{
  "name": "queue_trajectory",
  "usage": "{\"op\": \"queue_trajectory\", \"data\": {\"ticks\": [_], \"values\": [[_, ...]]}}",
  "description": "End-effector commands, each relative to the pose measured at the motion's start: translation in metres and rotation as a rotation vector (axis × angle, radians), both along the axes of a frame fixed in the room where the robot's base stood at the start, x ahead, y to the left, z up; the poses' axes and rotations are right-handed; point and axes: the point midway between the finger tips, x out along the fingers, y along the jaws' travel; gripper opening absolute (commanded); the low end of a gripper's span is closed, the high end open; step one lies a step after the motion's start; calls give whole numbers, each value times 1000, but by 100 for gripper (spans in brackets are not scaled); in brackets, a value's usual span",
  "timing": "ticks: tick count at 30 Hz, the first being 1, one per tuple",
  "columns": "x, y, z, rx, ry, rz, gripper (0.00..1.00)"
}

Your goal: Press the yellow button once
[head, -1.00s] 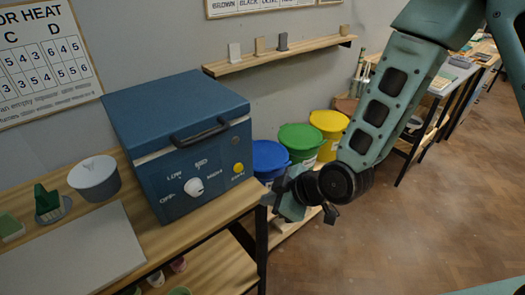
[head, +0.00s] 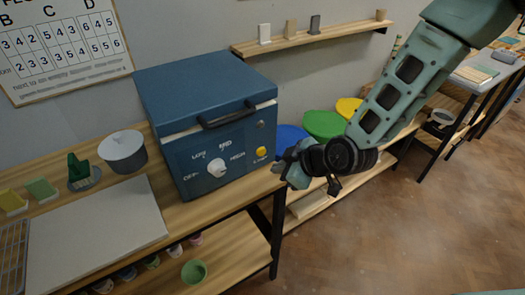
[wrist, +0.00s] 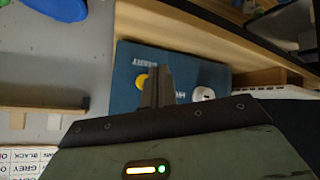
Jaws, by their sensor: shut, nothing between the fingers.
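The yellow button (head: 262,151) is a small round knob at the right end of the front panel of a blue kiln (head: 205,110). A white dial (head: 217,168) with settings around it is on the same panel, left of the button. My gripper (head: 280,170) is just right of and slightly below the button in the head view; a gap shows between them. In the wrist view, the shut, empty fingers (wrist: 157,86) point toward the blue panel. The button (wrist: 141,81) shows just left of the fingers, and the dial (wrist: 203,94) is to their right. No contact is visible.
The kiln stands on a wooden bench (head: 225,208) beside a grey pot (head: 123,151) and a white board (head: 100,225). Blue, green (head: 323,124) and yellow lidded buckets stand behind my arm. A wall shelf (head: 310,37) is above. Open floor lies right.

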Motion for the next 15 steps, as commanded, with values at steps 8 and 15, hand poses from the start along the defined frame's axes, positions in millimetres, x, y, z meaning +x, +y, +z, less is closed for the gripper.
{"op": "queue_trajectory", "data": {"ticks": [8,15], "values": [[24,16,0,1,-1,-1,0],[29,20,0,0,1,-1,0]]}}
